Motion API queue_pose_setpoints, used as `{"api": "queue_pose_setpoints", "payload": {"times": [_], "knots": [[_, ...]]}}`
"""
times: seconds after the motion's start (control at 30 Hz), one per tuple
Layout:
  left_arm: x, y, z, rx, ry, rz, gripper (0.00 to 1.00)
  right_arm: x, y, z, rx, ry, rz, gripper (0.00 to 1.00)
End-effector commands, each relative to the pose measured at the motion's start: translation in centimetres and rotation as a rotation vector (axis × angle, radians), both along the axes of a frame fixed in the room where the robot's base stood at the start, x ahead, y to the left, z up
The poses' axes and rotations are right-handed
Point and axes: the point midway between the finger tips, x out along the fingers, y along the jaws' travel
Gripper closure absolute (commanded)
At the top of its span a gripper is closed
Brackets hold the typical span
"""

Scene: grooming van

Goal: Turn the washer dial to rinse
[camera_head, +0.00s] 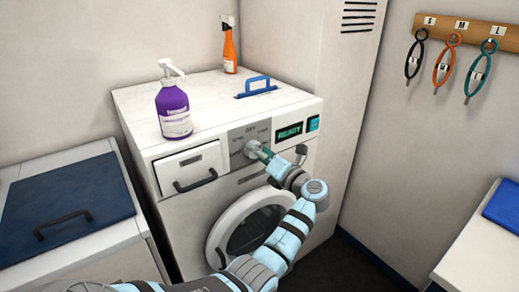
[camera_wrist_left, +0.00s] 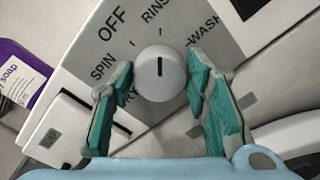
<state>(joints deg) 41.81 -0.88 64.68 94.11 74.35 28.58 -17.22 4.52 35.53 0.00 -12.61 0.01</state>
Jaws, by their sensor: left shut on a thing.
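The washer (camera_head: 180,225) has a dial panel on its upper front. OFF, SPIN and WASH labels also show; another below is mostly hidden. The display (camera_head: 289,132) reads READY. My right gripper is not in view.
A purple pump bottle (camera_head: 173,112), an orange spray bottle (camera_head: 229,50) and a blue handle (camera_head: 257,87) are on the washer's top. A drawer (camera_head: 189,167) is left of the dial, and the round door (camera_head: 222,236) is below. Loops hang on the right wall.

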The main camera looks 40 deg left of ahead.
Motion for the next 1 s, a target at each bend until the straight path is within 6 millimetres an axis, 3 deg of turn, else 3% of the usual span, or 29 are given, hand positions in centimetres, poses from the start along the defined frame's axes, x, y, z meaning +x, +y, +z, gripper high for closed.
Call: {"api": "queue_pose_setpoints", "payload": {"times": [0.43, 0.47, 0.57, 0.87, 1.0], "knots": [[0.0, 0.0, 0.0, 0.006, 0.012, -0.001, 0.85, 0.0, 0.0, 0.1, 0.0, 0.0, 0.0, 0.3], [0.0, 0.0, 0.0, 0.005, 0.012, -0.001, 0.56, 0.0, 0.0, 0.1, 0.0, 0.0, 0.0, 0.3], [0.0, 0.0, 0.0, 0.005, 0.012, -0.001, 0.4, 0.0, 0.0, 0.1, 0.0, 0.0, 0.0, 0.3], [0.0, -0.1, 0.0, 0.004, 0.012, -0.001, 0.38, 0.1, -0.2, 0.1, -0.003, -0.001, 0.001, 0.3], [-0.4, -1.7, -0.1, 0.001, 0.012, -0.004, 0.38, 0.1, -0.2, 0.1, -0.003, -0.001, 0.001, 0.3]]}}
